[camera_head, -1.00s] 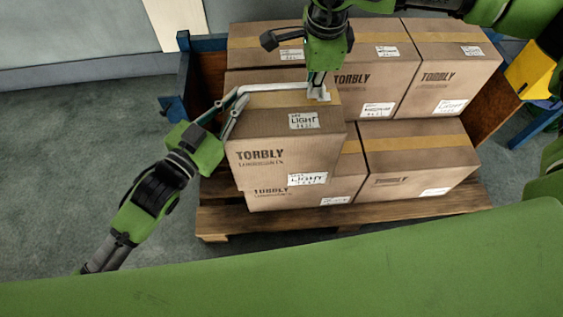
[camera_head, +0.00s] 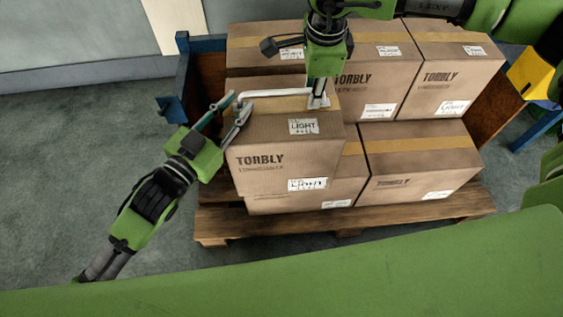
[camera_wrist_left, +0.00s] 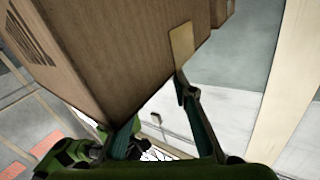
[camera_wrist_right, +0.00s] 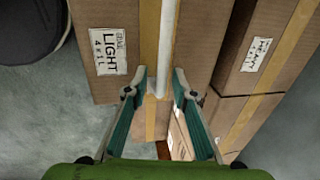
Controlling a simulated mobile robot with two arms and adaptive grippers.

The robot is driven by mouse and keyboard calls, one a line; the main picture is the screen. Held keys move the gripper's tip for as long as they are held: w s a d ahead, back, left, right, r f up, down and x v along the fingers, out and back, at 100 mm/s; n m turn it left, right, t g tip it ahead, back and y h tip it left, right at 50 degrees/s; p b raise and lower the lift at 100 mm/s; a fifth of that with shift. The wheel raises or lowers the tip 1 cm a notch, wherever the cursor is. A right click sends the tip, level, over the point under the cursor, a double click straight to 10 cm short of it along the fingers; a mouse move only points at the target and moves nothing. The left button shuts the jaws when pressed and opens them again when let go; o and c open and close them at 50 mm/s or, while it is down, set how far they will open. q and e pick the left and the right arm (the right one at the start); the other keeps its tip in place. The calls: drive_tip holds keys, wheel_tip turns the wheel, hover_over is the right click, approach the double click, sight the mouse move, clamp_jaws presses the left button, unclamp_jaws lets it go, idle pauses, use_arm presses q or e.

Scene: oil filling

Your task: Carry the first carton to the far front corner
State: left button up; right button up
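The first carton (camera_head: 285,155) is brown, marked TORBLY, with LIGHT labels and a white bar handle (camera_head: 272,92) along its top. It sits at the front left, on or just above a lower carton (camera_head: 335,188). My left gripper (camera_head: 230,110) is open at the carton's left top edge, beside the handle's end. In the left wrist view its fingers (camera_wrist_left: 158,100) are apart near the tape strip. My right gripper (camera_head: 318,98) is over the handle's right end. In the right wrist view its fingertips (camera_wrist_right: 160,72) are apart, with the handle (camera_wrist_right: 167,35) between them.
Other cartons stand close behind (camera_head: 375,75) and to the right (camera_head: 420,155). They sit on a wooden pallet (camera_head: 380,212) with blue posts (camera_head: 183,75) at the corners. Floor (camera_head: 70,150) to the left is clear.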

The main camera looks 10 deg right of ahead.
use_arm(q)
drive_tip(key=v, duration=1.1)
drive_tip(key=shift+s+a, duration=0.25)
drive_tip(key=shift+s, duration=0.1)
use_arm(e)
wheel_tip(320, 180, up, 12)
drive_tip(key=s, duration=0.2)
drive_tip(key=shift+s, duration=0.2)
drive_tip(key=shift+a+f, duration=0.1)
